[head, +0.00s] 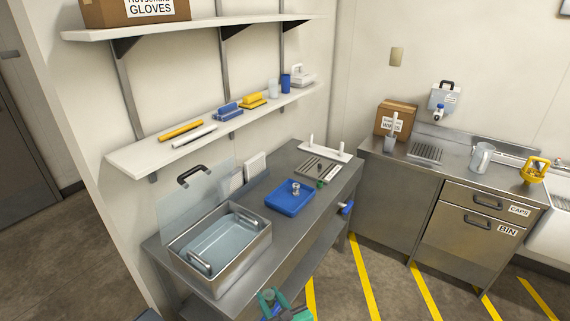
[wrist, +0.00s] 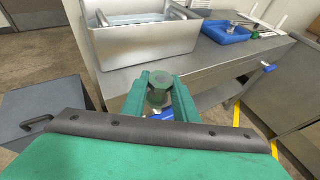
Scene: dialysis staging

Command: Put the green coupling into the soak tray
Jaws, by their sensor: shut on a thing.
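My gripper (wrist: 158,100) is green and is shut on the green coupling (wrist: 158,88), a hex-shaped piece with a round top. In the head view my gripper (head: 271,298) is at the bottom edge, in front of the steel bench; the coupling is hard to separate from the green fingers there. A shallow blue tray (head: 276,203) sits mid-bench with a metal fitting (head: 296,188) in it. An open steel basin (head: 218,283) with clear liquid stands at the near left end. No readable label tells which one is the soak tray. The blue tray also shows in the wrist view (wrist: 208,30), beyond the basin (wrist: 145,48).
A clear raised lid (head: 185,205) stands behind the basin. A slotted rack (head: 308,167) lies beyond the blue tray. A blue-handled valve (head: 346,208) sticks out at the bench front. A wall shelf (head: 150,157) hangs above. Bench surface before the blue tray is bare.

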